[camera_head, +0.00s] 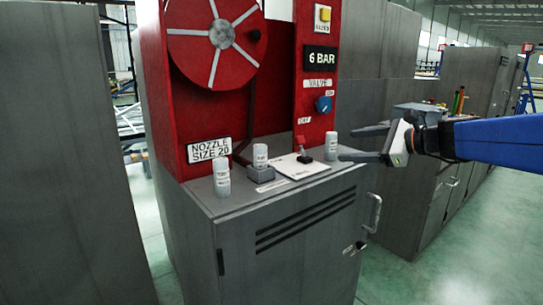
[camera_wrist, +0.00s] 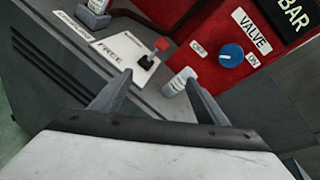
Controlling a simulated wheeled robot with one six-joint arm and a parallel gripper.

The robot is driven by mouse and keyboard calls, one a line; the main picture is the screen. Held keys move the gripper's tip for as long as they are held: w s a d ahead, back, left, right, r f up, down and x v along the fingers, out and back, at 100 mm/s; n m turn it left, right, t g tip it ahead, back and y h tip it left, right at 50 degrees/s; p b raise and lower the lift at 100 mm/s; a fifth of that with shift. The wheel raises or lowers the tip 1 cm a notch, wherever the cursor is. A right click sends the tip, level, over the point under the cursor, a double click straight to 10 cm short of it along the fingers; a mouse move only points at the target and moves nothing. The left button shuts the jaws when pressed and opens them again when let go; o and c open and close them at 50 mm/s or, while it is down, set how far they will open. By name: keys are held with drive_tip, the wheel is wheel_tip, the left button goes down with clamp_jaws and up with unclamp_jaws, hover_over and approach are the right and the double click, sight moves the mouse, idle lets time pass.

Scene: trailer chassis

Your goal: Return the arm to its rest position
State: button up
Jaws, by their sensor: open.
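My gripper (camera_head: 362,143) is open and empty, reaching in from the right at the height of the cabinet top. My blue arm stretches out to the right.
The grey cabinet (camera_head: 290,205) carries two more white bottles (camera_head: 222,178), (camera_head: 260,156), a white plate (camera_head: 300,168) and a small red-topped switch (camera_head: 303,150). A red panel with a blue valve knob (camera_head: 324,104) and a hose reel (camera_head: 215,40) rises behind. Floor at right (camera_head: 460,250) is clear.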

drive_tip(key=s+a+f+n+g+h, duration=0.25)
drive_tip(key=s+f+n, duration=0.4)
drive_tip(key=s, duration=0.35)
drive_tip(key=s+a+f+n+g+h, duration=0.25)
drive_tip(key=s+f+n, duration=0.25)
drive_tip(key=s+f, duration=0.35)
drive_tip(key=s+d+f+n+h, duration=0.2)
drive_tip(key=s+d+f+n, duration=0.2)
drive_tip(key=s, duration=0.3)
drive_tip(key=s+d+f+n+g+h, duration=0.1)
drive_tip(key=s+d+f+n+h, duration=0.2)
drive_tip(key=s+d+f+n, duration=0.1)
drive_tip(key=s+f+n, duration=0.1)
drive_tip(key=s+f, duration=0.1)
drive_tip(key=s, duration=0.1)
drive_tip(key=shift+s+d+f+n, duration=0.2)
drive_tip(key=shift+d+n, duration=0.15)
drive_tip(key=shift+d, duration=0.05)
